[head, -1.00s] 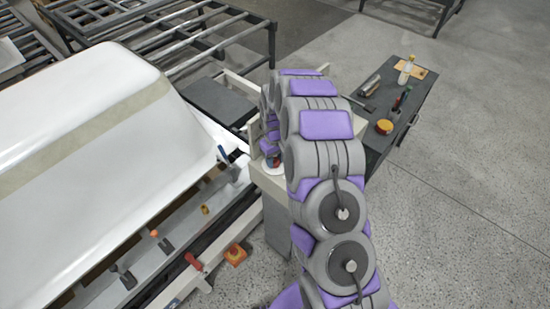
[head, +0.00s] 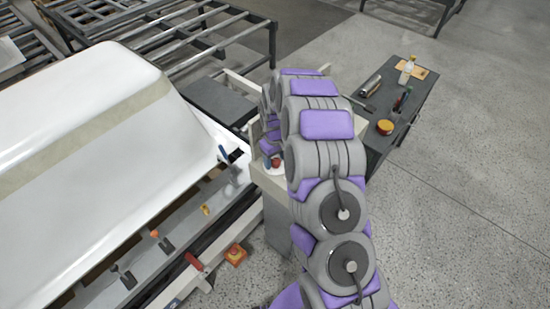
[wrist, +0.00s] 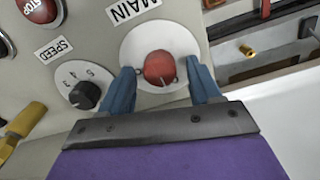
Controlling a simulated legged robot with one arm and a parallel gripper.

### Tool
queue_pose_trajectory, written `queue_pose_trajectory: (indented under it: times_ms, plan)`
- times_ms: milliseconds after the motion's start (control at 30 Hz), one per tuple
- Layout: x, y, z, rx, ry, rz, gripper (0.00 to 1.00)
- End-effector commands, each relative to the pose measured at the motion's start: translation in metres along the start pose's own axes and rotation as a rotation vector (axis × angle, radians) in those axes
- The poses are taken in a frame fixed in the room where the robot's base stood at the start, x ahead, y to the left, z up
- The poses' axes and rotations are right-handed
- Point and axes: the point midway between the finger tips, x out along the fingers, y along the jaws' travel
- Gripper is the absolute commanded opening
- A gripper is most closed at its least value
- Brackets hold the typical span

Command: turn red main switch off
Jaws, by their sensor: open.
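The red main switch (wrist: 159,68) is a round red knob on a white disc, below a "MAIN" label (wrist: 132,8) in the wrist view. My gripper (wrist: 158,85) is open, with one blue finger on each side of the knob. The fingertips overlap the white disc in the picture, and a gap shows between each finger and the knob. In the head view the red switch (head: 276,162) is a small red spot at the panel, partly hidden by my arm.
Beside the switch are a black speed dial (wrist: 85,95) and a red stop button (wrist: 40,8). A white tub shell (head: 90,150) lies at the left. A dark table (head: 400,120) with tools stands at the right. Concrete floor is clear further right.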

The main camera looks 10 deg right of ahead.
Motion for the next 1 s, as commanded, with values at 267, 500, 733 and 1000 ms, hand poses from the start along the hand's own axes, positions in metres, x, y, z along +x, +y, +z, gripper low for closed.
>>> queue_pose_trajectory:
  times_ms: [267,500,733,1000]
  plan:
    - [-0.004,0.000,0.001,0.000,-0.001,-0.001,0.63]
    - [-0.043,0.000,-0.001,0.000,0.002,0.001,0.63]
    - [-0.095,0.000,-0.001,0.000,0.001,0.000,0.63]
    - [-0.148,0.000,-0.002,0.000,0.003,0.002,0.63]
